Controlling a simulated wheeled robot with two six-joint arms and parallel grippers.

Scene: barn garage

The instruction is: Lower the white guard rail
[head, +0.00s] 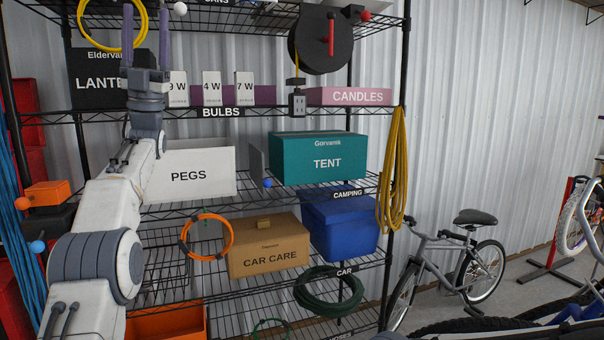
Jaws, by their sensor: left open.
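I cannot make out a white guard rail for certain. A small white ball knob (180,8) shows at the top edge, by the top shelf, and what it is fixed to is out of frame or hidden. My left gripper (145,10) is raised in front of the upper shelves, its two fingers pointing up and spread apart with nothing between them. The knob is just right of its right finger in the picture; I cannot tell the gap in depth. My right gripper is not in view.
A black wire shelf rack (224,110) holds a PEGS box (190,172), a teal TENT box (318,160) and a CAR CARE box (268,246). A yellow hose loop (105,48) hangs close behind my left gripper. A bicycle (452,262) stands to the right.

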